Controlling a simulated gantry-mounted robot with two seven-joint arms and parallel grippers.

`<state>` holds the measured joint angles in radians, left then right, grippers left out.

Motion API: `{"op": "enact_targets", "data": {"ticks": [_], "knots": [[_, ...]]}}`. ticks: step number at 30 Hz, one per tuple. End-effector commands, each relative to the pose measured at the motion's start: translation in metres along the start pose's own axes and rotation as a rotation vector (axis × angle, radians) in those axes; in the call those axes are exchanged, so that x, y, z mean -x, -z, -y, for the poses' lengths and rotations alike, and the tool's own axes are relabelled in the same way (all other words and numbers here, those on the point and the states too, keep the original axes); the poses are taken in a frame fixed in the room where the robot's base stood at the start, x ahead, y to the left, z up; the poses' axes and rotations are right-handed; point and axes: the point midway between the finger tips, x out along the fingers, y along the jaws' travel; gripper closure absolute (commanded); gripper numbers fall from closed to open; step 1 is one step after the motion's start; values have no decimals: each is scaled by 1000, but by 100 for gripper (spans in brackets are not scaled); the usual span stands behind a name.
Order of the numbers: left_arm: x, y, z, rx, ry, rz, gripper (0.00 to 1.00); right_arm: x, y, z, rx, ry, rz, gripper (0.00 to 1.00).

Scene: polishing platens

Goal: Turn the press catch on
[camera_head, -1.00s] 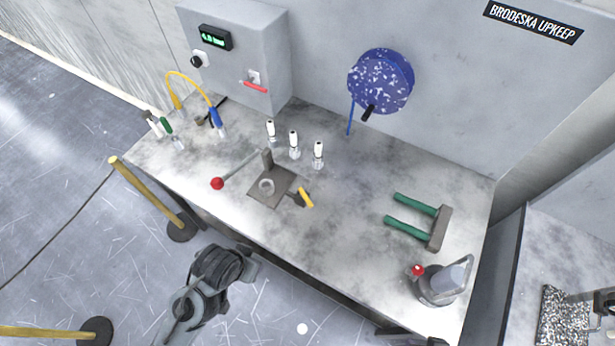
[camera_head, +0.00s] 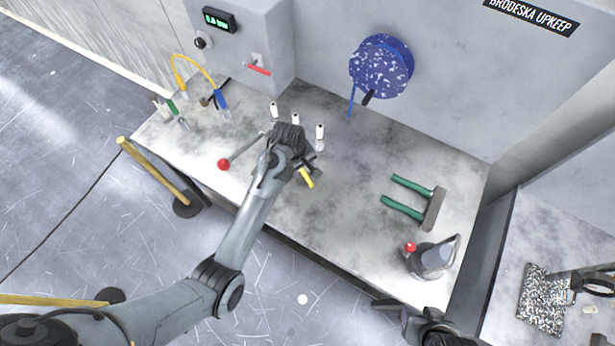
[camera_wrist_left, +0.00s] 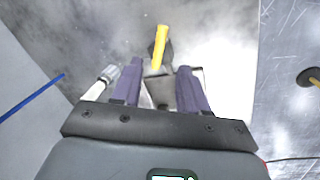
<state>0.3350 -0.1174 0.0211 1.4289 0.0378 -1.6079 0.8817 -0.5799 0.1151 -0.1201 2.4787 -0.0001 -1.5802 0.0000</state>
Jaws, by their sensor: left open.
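The press has a yellow-handled catch (camera_head: 306,178) at its right side and a long lever with a red ball (camera_head: 223,164) at its left. My left arm reaches over the press and hides most of its plate. My left gripper (camera_wrist_left: 157,74) is open, its two purple fingers spread. In the left wrist view the yellow handle (camera_wrist_left: 159,45) stands ahead of the fingertips, roughly centred between them. Contact cannot be told. My right gripper (camera_head: 398,315) shows partly at the lower edge of the head view; its jaws are unclear.
White-topped fittings (camera_head: 320,135) stand just behind the press. A blue speckled reel (camera_head: 380,68) hangs on the wall. The bench (camera_head: 345,220) is clear between the press and that tool.

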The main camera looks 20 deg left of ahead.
Motion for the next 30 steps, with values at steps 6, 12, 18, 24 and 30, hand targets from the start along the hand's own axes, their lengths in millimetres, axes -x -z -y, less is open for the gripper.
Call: {"op": "enact_targets", "data": {"ticks": [6, 12, 18, 24, 30], "knots": [[-35, -1, 1, 0, 3, 3, 57, 2, 1, -1, 3, -2, -1, 57], [-65, -1, 1, -2, 1, 1, 57, 2, 0, -2, 8, -6, 0, 57], [-84, 0, 1, -2, 0, 0, 57, 1, 0, -2, 8, -7, 0, 57], [-90, 0, 1, -2, -1, -1, 57, 1, 0, -2, 7, -6, -1, 57], [-90, 0, 1, -3, -1, -1, 57, 1, 0, -1, 4, -3, -1, 57]]}}
